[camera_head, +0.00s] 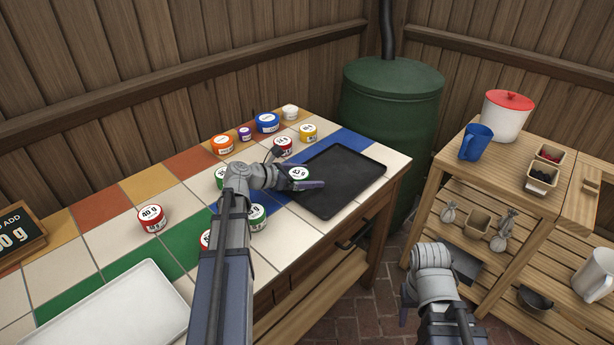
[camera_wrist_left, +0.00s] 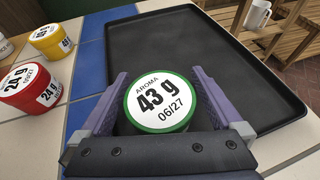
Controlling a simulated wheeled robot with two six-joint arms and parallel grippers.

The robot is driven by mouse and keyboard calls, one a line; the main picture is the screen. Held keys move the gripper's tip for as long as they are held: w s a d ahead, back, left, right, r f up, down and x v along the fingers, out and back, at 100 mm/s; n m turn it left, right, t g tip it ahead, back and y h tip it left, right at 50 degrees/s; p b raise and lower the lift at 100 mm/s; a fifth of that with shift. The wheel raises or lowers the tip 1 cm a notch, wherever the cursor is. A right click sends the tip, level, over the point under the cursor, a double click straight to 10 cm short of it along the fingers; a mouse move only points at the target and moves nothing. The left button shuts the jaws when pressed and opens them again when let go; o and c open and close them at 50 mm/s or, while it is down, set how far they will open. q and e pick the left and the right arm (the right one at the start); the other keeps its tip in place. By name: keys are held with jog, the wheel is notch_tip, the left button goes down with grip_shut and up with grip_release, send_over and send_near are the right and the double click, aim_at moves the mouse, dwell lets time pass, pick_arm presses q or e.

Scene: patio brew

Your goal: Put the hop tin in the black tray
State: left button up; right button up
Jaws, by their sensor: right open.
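A green-rimmed tin (camera_head: 299,174) with a white lid is at the near left edge of the black tray (camera_head: 357,173). In the left wrist view the tin (camera_wrist_left: 161,100) reads "AROMA 43 g 06/27". My left gripper (camera_head: 303,184) has its purple fingers on either side of this tin and is shut on it. In that view the tin overlaps the tray's (camera_wrist_left: 240,75) near left part; whether it touches the floor of the tray is hidden. The rest of the tray is empty. My right gripper (camera_head: 405,302) is low in front of the wooden shelf, apart from the tins.
Several other tins stand on the tiled table, including a red one (camera_head: 152,218), a yellow one (camera_head: 308,132) and a blue one (camera_head: 267,123). A white tray (camera_head: 115,310) lies at the near left. A green barrel (camera_head: 392,105) stands behind the table, and a wooden shelf (camera_head: 505,185) at right.

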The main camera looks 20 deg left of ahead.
pick_arm(q)
jog(key=shift+s+a+r+p, duration=0.1)
jog(key=shift+s+r+p, duration=0.1)
jog(key=shift+r+p, duration=0.15)
jog(key=p+v, duration=0.4)
jog(key=v, duration=0.6)
jog(key=shift+s+a, duration=0.1)
jog(key=shift+s+a+r, duration=0.15)
jog(key=shift+s+a, duration=0.15)
jog(key=shift+s, duration=0.15)
